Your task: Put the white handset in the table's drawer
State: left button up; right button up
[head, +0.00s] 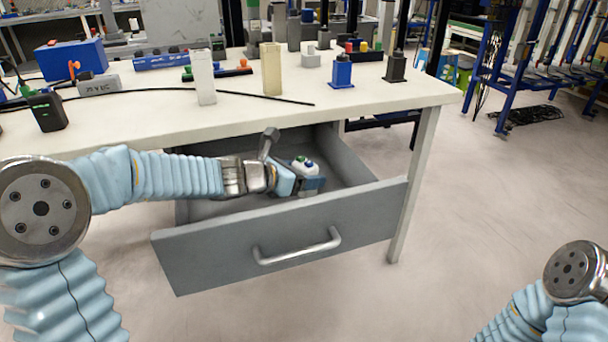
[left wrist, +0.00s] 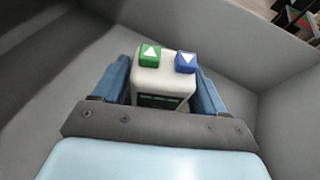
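The white handset (head: 304,165) has a green up-arrow button and a blue down-arrow button. It shows close up in the left wrist view (left wrist: 162,80), between the two blue fingers of my left gripper (left wrist: 165,88), which look closed against its sides. In the head view my left gripper (head: 306,181) is inside the open grey drawer (head: 285,240), with the handset low between the drawer walls. Whether the handset touches the drawer floor is hard to tell. The drawer hangs under the white table (head: 330,104) and is pulled well out. My right gripper is out of view.
The tabletop holds a white block (head: 203,77), a beige block (head: 271,69), a blue block (head: 341,71), a black device (head: 47,111) and a cable. A table leg (head: 413,185) stands right of the drawer.

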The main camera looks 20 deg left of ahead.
pick_arm(q)
jog(key=shift+o, duration=1.2)
jog(key=shift+r, duration=0.2)
jog(key=p+v, duration=0.2)
jog(key=v, duration=1)
jog(key=shift+p, duration=0.4)
jog(key=shift+a+f, duration=0.1)
